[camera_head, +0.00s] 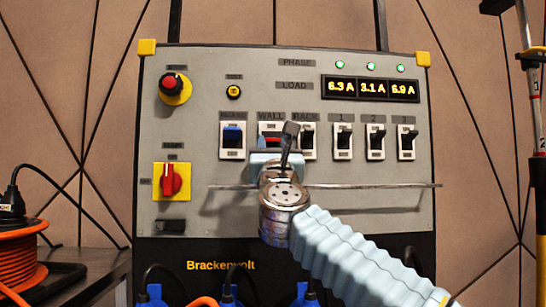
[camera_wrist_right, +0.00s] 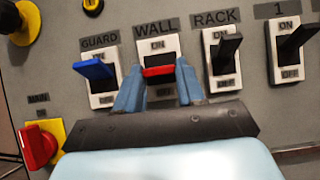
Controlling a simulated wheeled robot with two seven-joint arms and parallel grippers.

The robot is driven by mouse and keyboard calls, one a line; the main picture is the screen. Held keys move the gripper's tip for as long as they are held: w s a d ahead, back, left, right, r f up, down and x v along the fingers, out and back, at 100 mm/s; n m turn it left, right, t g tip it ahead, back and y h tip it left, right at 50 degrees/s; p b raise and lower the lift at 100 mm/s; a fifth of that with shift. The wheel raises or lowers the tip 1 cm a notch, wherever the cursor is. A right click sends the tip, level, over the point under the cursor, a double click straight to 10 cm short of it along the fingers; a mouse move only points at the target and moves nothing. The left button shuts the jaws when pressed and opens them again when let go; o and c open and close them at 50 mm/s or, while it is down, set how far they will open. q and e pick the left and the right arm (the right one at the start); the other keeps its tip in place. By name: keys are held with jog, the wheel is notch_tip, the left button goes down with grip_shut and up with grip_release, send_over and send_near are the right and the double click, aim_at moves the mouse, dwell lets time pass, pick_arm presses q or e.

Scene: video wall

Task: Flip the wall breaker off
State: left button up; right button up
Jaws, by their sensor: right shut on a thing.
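The wall breaker is the switch labelled WALL with a red lever (camera_wrist_right: 158,71) in a white frame; its lever also shows in the head view (camera_head: 272,139), partly hidden by my right gripper. My right gripper (camera_wrist_right: 158,82) has its two blue fingers on either side of the red lever and is shut on it. The lever sits low in its slot, with the dark slot and ON label showing above it. The head view shows my right gripper (camera_head: 277,158) in front of the panel. My left gripper is not in view.
The guard breaker with a blue lever (camera_wrist_right: 95,68) is close on the left, the black rack lever (camera_wrist_right: 229,47) close on the right. A thin horizontal rail (camera_head: 370,186) crosses below the switches. A red main knob (camera_head: 171,180) is at lower left. Three green lamps are lit.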

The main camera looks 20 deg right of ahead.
dwell(0.5)
jog(key=o, duration=1)
jog(key=shift+o, duration=0.2)
jog(key=shift+s, duration=0.1)
jog(key=v, duration=1.3)
jog(key=shift+f, duration=0.45)
jog(key=shift+s, duration=0.1)
